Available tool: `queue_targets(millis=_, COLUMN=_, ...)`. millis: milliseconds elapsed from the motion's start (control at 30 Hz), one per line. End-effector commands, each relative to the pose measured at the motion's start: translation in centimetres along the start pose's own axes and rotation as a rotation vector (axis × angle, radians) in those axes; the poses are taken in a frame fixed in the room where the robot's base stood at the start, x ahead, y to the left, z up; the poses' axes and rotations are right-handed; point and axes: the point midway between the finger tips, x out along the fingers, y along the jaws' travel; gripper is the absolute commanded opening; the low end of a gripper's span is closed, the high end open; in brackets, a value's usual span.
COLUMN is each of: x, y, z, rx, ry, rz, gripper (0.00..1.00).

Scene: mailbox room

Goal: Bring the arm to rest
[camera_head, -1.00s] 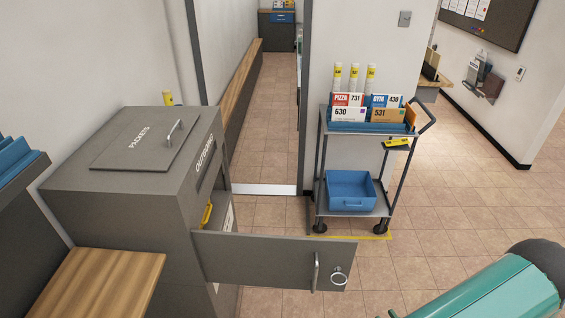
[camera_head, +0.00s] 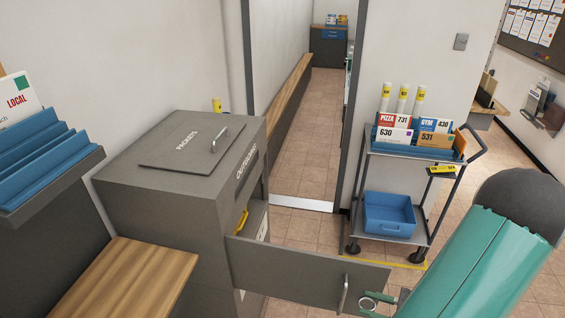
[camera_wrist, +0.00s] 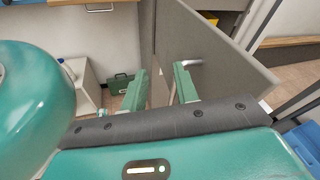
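My arm (camera_head: 480,265) reaches in from the lower right in the head view, bent at a dark rounded joint. My gripper (camera_wrist: 160,88) shows in the wrist view with its two green fingers apart and nothing visibly held. In the wrist view the door (camera_wrist: 225,50) rises just beyond the fingers. I cannot tell whether they touch it. The gripper's end is mostly hidden in the head view.
A cart (camera_head: 394,236) with mail, tubes and a blue bin (camera_head: 389,214) stands behind the door. A wooden bench (camera_head: 130,280) and blue mail slots (camera_head: 38,165) are at left. A doorway opens onto a tiled corridor (camera_head: 310,140). Tiled floor lies right of the cart.

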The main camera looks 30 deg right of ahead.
Motion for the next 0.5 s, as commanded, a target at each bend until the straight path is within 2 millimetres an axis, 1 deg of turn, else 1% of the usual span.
queue_targets(millis=33, x=1.6, y=-0.2, z=1.7, rx=-0.065, ry=0.014, rz=0.103, gripper=0.30)
queue_targets(millis=200, x=5.8, y=0.7, z=6.1, rx=-0.272, ry=0.068, rz=0.422, gripper=0.30)
queue_targets(millis=300, x=7.8, y=1.6, z=8.5, rx=-0.410, ry=0.104, rz=0.595, gripper=0.30)
queue_targets(millis=500, x=11.0, y=3.7, z=12.9, rx=-0.727, ry=0.176, rz=0.898, gripper=0.30)
